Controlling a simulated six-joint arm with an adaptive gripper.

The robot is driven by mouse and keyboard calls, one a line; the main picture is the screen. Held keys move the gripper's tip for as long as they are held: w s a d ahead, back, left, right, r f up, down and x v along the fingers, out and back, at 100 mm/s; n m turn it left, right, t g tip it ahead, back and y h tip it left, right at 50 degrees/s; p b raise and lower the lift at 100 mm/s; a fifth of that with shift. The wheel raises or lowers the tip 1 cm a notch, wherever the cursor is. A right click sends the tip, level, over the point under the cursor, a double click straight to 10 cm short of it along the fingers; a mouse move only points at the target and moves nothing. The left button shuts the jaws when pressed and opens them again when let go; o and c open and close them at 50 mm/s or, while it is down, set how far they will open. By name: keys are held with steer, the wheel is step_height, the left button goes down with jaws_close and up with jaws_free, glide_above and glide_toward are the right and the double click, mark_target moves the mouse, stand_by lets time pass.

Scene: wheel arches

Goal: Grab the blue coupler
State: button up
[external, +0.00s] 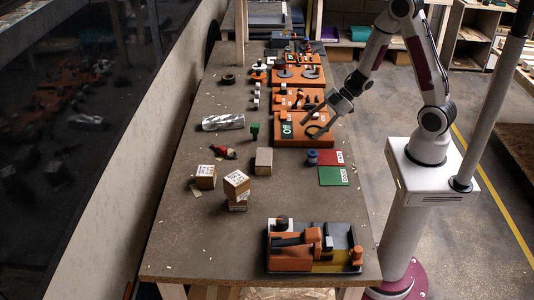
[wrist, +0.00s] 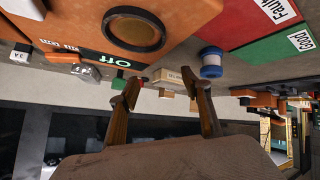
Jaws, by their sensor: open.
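The blue coupler (external: 312,157) is a small blue cylinder standing on the table beside the red card's left edge. In the wrist view the blue coupler (wrist: 211,62) shows a pale top or band, up and right of my right fingertip. My gripper (external: 314,125) is open and empty, over the front of the orange panel, behind and above the coupler. In the wrist view my gripper's fingers (wrist: 164,78) are spread with nothing between them touching. The coupler is outside the gap between the fingers.
A red card (external: 330,157) and a green card (external: 333,176) lie right of the coupler. The orange panel (external: 295,140) is behind it, with a ring on top. A wooden block (external: 264,161) and a green piece (external: 254,131) stand left. The table in front is mostly clear.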

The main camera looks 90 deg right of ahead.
mark_target(315, 151)
steer(key=s+a+y, duration=0.1)
steer(key=s+a+f+y, duration=0.1)
steer(key=a+y, duration=0.1)
steer(key=s+a+y, duration=0.1)
steer(key=s+a, duration=0.1)
steer(key=shift+s+f+y, duration=0.1)
steer(key=shift+f+y, duration=0.3)
steer(key=shift+s+a+r+t+y, duration=0.1)
steer(key=shift+s+a+t+y, duration=0.2)
steer(key=shift+a+t, duration=0.1)
steer(key=shift+x, duration=1.25)
steer(key=shift+w+a, duration=0.1)
steer(key=shift+w, duration=0.05)
steer(key=shift+x, duration=2.45)
steer(key=c, duration=1)
